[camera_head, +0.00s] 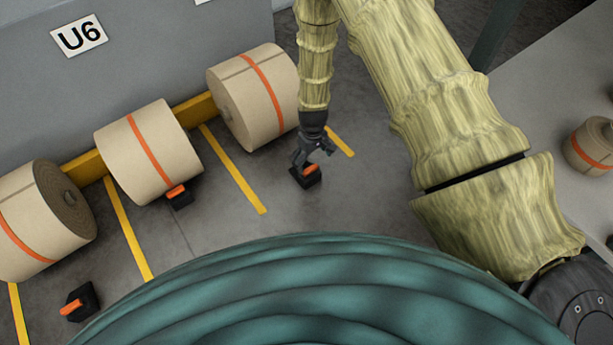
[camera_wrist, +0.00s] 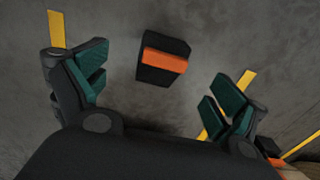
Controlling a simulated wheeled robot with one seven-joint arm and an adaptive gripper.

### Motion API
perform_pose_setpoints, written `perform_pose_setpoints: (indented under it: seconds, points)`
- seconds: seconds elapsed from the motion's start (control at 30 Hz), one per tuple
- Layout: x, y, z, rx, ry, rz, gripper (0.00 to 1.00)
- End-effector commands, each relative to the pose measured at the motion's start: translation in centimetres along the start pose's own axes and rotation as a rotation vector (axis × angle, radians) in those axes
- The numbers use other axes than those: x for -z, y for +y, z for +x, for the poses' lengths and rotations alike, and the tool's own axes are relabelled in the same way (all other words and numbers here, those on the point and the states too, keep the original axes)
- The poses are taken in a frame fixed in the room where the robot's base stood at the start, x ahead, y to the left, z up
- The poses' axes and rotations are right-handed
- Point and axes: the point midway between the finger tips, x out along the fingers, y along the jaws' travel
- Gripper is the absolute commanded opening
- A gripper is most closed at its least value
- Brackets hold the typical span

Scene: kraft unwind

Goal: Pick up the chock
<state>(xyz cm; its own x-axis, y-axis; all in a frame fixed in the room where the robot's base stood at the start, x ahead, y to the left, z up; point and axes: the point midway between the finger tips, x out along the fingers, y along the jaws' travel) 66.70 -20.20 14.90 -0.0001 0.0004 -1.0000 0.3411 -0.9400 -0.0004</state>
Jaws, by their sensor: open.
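A black chock with an orange bar on top (camera_head: 306,175) lies on the grey floor in the head view, in front of the right-hand roll. It also shows in the wrist view as a black block with the orange bar (camera_wrist: 163,58), a little beyond and between the fingers. My gripper (camera_head: 312,155) hangs over the floor right at the chock in the head view. In the wrist view my gripper (camera_wrist: 160,92) has its green-padded fingers spread wide, with nothing between them. I cannot tell any contact with the chock.
Paper rolls with orange bands (camera_head: 254,97) line the grey wall along a yellow rail. Another chock (camera_head: 178,196) sits by the middle roll, and one more (camera_head: 79,302) lies at lower left. A small roll (camera_head: 590,146) rests on a grey surface at right. Yellow floor lines (camera_head: 233,168) separate the bays.

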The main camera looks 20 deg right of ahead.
Motion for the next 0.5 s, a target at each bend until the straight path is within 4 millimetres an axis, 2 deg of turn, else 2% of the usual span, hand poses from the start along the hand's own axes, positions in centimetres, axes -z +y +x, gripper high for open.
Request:
perform_pose_setpoints:
  seconds: [0.23,0.5]
  points:
    - [-0.1,-0.1,3.8,0.0,-0.001,0.0,0.96]
    - [0.0,-0.1,5.1,0.0,0.0,0.0,0.96]
